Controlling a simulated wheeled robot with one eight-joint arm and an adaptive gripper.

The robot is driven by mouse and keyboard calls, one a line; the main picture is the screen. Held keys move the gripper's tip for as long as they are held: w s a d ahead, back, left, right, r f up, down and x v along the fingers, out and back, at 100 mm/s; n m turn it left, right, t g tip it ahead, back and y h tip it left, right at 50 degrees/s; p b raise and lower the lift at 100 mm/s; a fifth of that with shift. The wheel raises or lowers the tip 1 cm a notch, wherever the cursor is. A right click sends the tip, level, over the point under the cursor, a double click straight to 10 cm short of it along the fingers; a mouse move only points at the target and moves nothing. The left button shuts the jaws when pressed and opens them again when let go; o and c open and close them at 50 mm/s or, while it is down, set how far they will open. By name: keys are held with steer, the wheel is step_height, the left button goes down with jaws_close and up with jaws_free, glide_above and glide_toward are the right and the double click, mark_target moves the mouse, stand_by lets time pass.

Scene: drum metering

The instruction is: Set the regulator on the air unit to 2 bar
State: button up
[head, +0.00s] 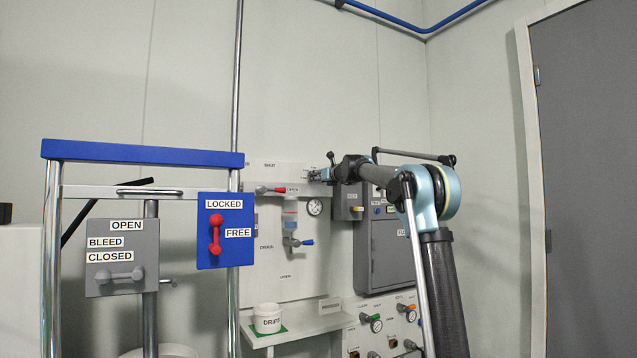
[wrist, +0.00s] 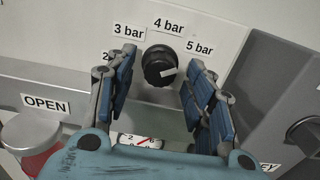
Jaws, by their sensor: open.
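The regulator knob (wrist: 160,66) is round and black with a white pointer mark, which lies to the right and slightly up, below the 5 bar label (wrist: 200,47). Labels 3 bar (wrist: 129,31) and 4 bar (wrist: 168,26) are above it; a label starting with 2 (wrist: 107,56) is partly hidden by my left finger. My gripper (wrist: 162,60) is open, with blue-padded fingers left and right of the knob; I cannot tell if they touch it. In the head view my gripper (head: 322,173) is at the top of the air unit panel and hides the knob.
A pressure gauge (head: 314,206) sits below the regulator. A red lever (head: 270,189) is left and a grey box (head: 350,200) right of my gripper. The blue locking plate (head: 226,250) and a blue-topped frame (head: 140,152) stand nearer, at left.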

steer(key=shift+w+a, duration=0.15)
steer(key=shift+w, duration=0.1)
steer(key=c, duration=1.1)
steer(key=shift+o, duration=0.2)
steer(key=shift+n, duration=0.8)
steer(key=o, duration=1.1)
steer(key=shift+c, duration=0.2)
